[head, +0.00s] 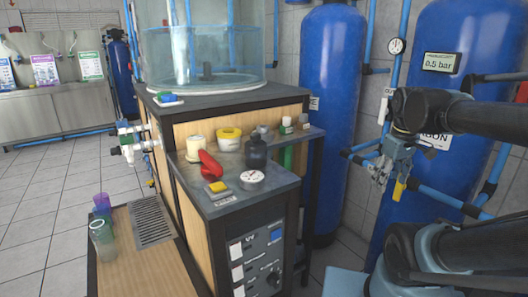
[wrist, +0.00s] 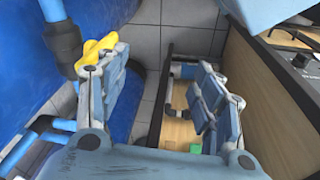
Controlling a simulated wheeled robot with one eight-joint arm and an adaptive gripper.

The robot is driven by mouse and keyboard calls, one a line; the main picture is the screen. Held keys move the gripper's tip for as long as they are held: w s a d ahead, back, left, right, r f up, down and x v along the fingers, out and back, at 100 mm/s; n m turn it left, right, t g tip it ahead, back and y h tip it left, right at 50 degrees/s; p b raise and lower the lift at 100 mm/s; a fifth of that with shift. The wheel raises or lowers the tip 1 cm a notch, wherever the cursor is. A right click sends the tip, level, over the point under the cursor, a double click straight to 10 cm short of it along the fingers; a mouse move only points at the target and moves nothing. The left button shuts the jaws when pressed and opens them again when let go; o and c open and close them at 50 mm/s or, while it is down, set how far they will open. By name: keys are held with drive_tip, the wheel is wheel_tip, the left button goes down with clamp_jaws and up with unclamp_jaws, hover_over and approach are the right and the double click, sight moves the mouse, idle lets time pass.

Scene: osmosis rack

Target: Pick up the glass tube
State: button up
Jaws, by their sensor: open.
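A clear, greenish glass vessel (head: 102,240) stands upright on the low wooden platform at the lower left of the head view; it looks like the glass tube. A purple cup (head: 102,203) stands just behind it. My gripper (head: 388,172) is far off to the right, raised in front of the blue tanks. In the wrist view my gripper (wrist: 158,80) has its two fingers spread wide with nothing between them. I cannot make out the glass vessel in the wrist view.
The dark bench top (head: 232,192) between holds a red item (head: 210,163), a yellow sponge-like block (head: 217,187), a dark bottle (head: 256,150) and a gauge (head: 252,178). A yellow part (wrist: 95,50) and blue pipes are close to my left finger.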

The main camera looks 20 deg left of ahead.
drive_tip(key=w+a+r+n, duration=0.4)
drive_tip(key=a+r+n, duration=0.45)
drive_tip(key=a, duration=0.25)
drive_tip(key=w+a+r+n, duration=0.5)
drive_tip(key=a+r+n, duration=0.3)
drive_tip(key=a+r, duration=0.2)
drive_tip(key=s+a+r+n, duration=0.2)
drive_tip(key=a+r+n, duration=0.15)
drive_tip(key=a, duration=0.35)
drive_tip(key=s+a+r+n, duration=0.1)
drive_tip(key=a+r+n, duration=0.2)
drive_tip(key=a+n, duration=0.3)
drive_tip(key=s+a+r+n, duration=0.2)
drive_tip(key=a+r+n, duration=0.1)
drive_tip(key=a, duration=0.6)
wheel_tip(320, 180, down, 17)
drive_tip(key=w, duration=0.2)
drive_tip(key=shift+w+d, duration=0.2)
drive_tip(key=shift+w, duration=0.2)
drive_tip(key=shift+c, duration=0.5)
drive_tip(key=c, duration=0.8)
